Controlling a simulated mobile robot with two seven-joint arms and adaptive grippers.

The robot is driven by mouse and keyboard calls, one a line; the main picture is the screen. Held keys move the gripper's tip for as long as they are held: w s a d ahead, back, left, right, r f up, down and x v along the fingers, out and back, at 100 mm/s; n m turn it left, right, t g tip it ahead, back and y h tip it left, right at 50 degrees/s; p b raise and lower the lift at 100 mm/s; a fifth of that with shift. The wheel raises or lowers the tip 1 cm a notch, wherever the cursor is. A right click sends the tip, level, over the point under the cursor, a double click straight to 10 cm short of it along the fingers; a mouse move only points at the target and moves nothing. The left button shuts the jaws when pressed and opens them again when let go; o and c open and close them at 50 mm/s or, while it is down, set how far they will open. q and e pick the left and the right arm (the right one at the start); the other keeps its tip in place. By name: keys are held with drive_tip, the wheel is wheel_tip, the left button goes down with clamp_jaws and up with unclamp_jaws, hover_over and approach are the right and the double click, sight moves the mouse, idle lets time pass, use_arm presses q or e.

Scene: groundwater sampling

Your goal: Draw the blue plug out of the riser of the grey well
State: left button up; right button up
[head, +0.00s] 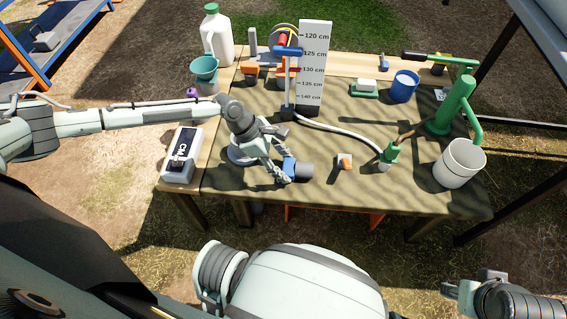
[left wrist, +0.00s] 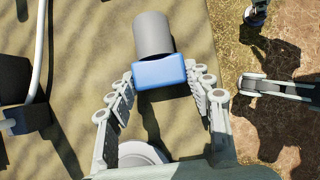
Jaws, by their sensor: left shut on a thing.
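The blue plug (head: 289,168) is a blue block at the left end of a dark grey cylinder (head: 305,172) in the head view. In the left wrist view the blue plug (left wrist: 158,72) covers the near end of the grey cylinder (left wrist: 153,35). I cannot tell whether any of the plug is inside it. My left gripper (head: 281,167) is shut on the blue plug, one finger at each side of it in the left wrist view (left wrist: 160,88). My right gripper (head: 472,285) is low at the right, clear of the table, its jaws unclear.
A small orange-and-white piece (head: 344,161) and a green fitting with a hose (head: 390,153) lie right of the grey cylinder. A white round part (left wrist: 140,153) is under my left gripper. A white meter (head: 183,155), green pump (head: 455,105) and white bucket (head: 459,163) stand around.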

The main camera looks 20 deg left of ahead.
use_arm(q)
drive_tip(key=shift+f, duration=0.1)
drive_tip(key=o, duration=1.1)
drive_tip(key=v, duration=1.2)
